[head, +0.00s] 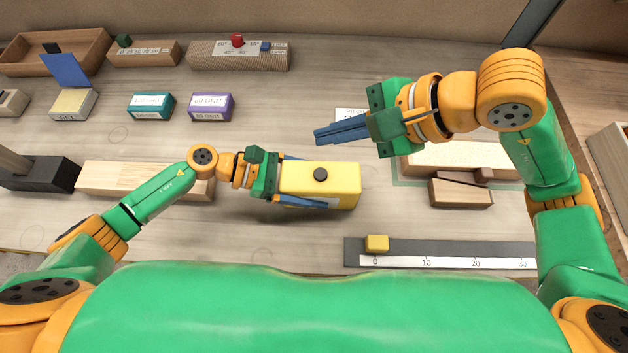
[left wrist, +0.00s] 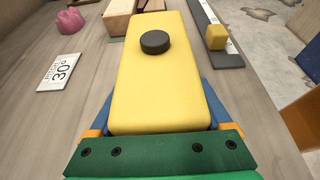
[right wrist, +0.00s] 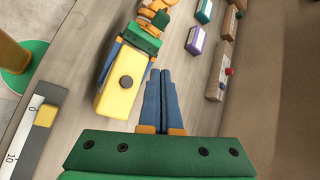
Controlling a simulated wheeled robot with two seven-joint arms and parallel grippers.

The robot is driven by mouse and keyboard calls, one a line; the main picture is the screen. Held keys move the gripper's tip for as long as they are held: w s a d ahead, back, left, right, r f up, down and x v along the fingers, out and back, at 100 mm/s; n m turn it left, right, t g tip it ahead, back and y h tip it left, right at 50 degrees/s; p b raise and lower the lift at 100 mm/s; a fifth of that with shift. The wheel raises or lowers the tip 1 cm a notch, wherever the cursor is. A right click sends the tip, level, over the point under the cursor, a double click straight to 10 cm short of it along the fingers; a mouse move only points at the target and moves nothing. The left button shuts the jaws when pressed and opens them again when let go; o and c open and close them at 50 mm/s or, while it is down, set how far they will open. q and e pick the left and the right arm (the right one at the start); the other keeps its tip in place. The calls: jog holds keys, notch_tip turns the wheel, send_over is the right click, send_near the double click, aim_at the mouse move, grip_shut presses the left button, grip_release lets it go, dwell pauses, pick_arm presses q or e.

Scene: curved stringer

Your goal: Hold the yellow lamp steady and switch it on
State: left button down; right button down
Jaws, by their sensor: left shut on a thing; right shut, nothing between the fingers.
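The yellow lamp (head: 335,187) is a yellow block with a round dark button (head: 320,174) on its top face. My left gripper (head: 305,187) is shut on the lamp from its left end, one blue finger along each long side. The left wrist view shows the lamp (left wrist: 160,90) between the fingers with its button (left wrist: 155,42) towards the far end. My right gripper (head: 318,135) is shut and empty, above and behind the lamp in the head view, pointing left. In the right wrist view its closed fingertips (right wrist: 160,75) appear beside the lamp (right wrist: 118,100), apart from the button.
A ruler strip (head: 450,262) with a small yellow cube (head: 377,243) lies at the front right. Wooden blocks (head: 460,192) lie to the right. Teal (head: 150,106) and purple (head: 211,107) labelled blocks stand further back. A wooden tray (head: 90,62) stands at the back left.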

aim_at(327, 174)
notch_tip(327, 174, down, 8)
jog(key=shift+f, duration=0.15)
dwell(2.0)
jog(key=shift+f, duration=0.4)
jog(key=shift+f, duration=0.2)
dwell(0.4)
notch_tip(327, 174, up, 7)
jog(key=shift+r, duration=0.2)
dwell(0.6)
